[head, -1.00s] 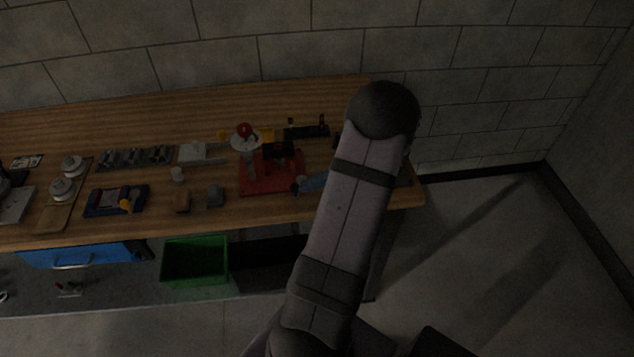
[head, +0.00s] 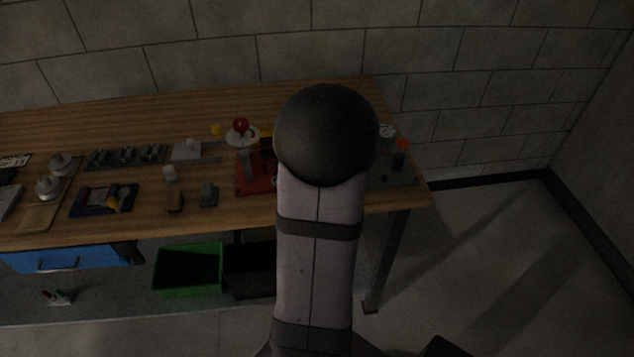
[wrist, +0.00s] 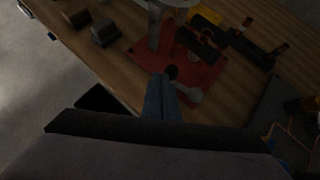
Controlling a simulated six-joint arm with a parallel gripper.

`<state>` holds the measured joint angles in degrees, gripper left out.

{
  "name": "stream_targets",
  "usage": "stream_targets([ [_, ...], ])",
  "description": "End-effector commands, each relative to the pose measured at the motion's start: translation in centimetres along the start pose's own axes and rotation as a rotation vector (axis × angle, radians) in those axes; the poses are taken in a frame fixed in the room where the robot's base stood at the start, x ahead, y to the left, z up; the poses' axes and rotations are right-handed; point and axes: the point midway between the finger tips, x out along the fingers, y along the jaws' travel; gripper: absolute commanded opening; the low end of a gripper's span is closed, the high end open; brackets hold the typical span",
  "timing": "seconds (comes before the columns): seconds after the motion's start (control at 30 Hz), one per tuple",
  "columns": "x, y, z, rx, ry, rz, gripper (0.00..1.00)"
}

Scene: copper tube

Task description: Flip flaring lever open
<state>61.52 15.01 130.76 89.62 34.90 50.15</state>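The flaring station stands on a red base plate (wrist: 208,72), which also shows in the head view (head: 248,181), partly hidden behind my arm. Dark clamp parts (wrist: 200,42) and a grey post (wrist: 155,28) rise from it. My gripper (wrist: 168,80) shows in the wrist view as narrow blue fingers side by side, looking shut, over the plate's near edge. A dark round piece (wrist: 171,72) is at their tips; I cannot tell whether it is touched. A pale rounded knob (wrist: 190,94) lies just right of the fingers. My arm hides the gripper in the head view.
Two small blocks (head: 174,201) (head: 208,194) lie left of the plate. A dark tray (head: 402,176) with small items is at the bench's right end. A green bin (head: 188,270) sits below the bench. Bare wood lies along the back.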

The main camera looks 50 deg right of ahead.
Motion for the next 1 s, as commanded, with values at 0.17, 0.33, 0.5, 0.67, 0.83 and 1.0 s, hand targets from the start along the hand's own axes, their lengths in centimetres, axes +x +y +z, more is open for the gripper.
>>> stream_targets([
  [0.17,0.8,0.2,0.6,-0.002,0.000,0.001,0.00],
  [0.33,1.2,0.2,1.1,-0.002,0.000,0.001,0.00],
  [0.5,1.4,0.2,1.3,-0.001,0.000,0.001,0.00],
  [0.67,1.5,0.2,1.4,-0.001,0.000,0.000,0.00],
  [0.83,1.5,0.2,1.4,-0.001,0.000,0.000,0.00],
  [1.0,1.5,0.2,1.4,-0.001,0.000,0.000,0.00],
])
